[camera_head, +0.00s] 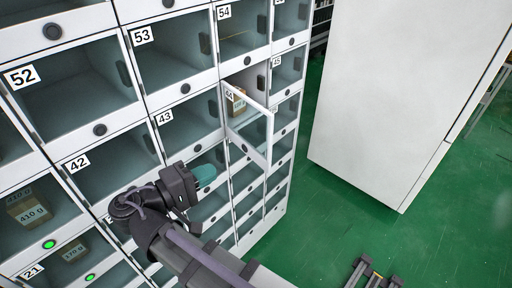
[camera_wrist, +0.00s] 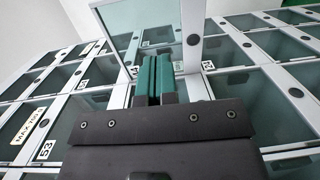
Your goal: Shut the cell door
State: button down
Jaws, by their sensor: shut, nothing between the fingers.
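The open cell door (camera_head: 262,138) is a glass panel in a white frame. It stands swung out from cell 44 (camera_head: 229,95), which holds a small brown box (camera_head: 237,103). My gripper (camera_head: 207,175), with teal fingers, is below and left of the door in the head view. The fingers are shut and empty. In the wrist view the gripper (camera_wrist: 155,76) points up toward the door (camera_wrist: 140,25), whose glass panel fills the top middle. I cannot tell whether the fingertips touch the door.
Closed glass cells surround it, including cell 43 (camera_head: 185,128) on its left and cell 54 (camera_head: 242,35) above. Lower-left cells hold boxes (camera_head: 33,214) and show green lights (camera_head: 49,244). A tall white cabinet (camera_head: 395,90) stands at right. Green floor (camera_head: 330,225) lies open between.

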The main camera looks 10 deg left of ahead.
aim_at(260, 143)
jog(key=shift+t, duration=0.3)
jog(key=x, duration=1.3)
jog(key=shift+r, duration=0.25)
jog(key=shift+d, duration=0.1)
